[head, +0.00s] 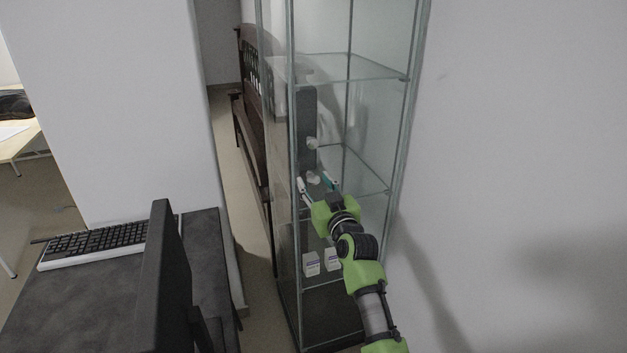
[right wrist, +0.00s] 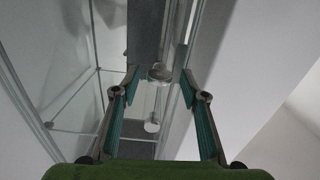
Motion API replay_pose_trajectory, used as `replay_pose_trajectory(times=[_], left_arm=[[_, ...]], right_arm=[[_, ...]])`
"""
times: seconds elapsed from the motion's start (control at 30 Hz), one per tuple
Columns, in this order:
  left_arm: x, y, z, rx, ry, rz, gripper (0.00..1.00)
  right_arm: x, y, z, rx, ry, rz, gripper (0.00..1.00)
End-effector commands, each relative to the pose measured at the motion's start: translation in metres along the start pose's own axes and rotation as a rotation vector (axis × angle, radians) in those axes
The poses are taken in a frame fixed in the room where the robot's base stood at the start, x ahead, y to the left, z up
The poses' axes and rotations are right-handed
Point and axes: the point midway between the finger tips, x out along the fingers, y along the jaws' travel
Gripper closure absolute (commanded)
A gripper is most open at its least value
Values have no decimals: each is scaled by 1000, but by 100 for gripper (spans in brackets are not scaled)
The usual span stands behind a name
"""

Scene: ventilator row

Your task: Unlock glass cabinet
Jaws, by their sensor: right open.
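The glass cabinet (head: 370,67) is tall and narrow, with glass shelves and metal edges. A dark upright plate (head: 307,105) on its front carries a small pale round knob (head: 312,143). My right gripper (head: 316,183) is open and empty in front of the cabinet, just below this knob. In the right wrist view the knob (right wrist: 160,72) appears between and slightly beyond the open fingertips (right wrist: 160,80), with no visible contact. A second pale round piece (right wrist: 152,124) shows lower between the fingers; I cannot tell whether it is a reflection. My left gripper is out of view.
Small white boxes (head: 311,264) stand low in the cabinet. A dark desk (head: 70,305) with a keyboard (head: 100,240) and a monitor (head: 168,285) is at the left. A wooden bench (head: 256,150) stands behind the cabinet's left side. A white wall (head: 520,150) bounds the right.

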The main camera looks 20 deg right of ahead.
Motion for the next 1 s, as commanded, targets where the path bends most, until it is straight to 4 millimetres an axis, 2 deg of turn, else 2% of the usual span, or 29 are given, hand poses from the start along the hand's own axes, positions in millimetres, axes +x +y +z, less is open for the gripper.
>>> replay_pose_trajectory(times=[0.2,0.5,0.53,0.67,0.7,1.0], left_arm=[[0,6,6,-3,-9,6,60],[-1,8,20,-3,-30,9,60],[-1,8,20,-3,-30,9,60],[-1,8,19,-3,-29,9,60],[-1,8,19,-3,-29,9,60],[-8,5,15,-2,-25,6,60]], right_arm=[[15,0,0,-2,-1,1,60],[16,0,0,-2,0,1,60],[16,0,0,-2,-1,1,62],[16,0,0,-2,-1,1,96],[16,0,0,-2,-1,1,99],[16,0,-1,65,-2,0,99]])
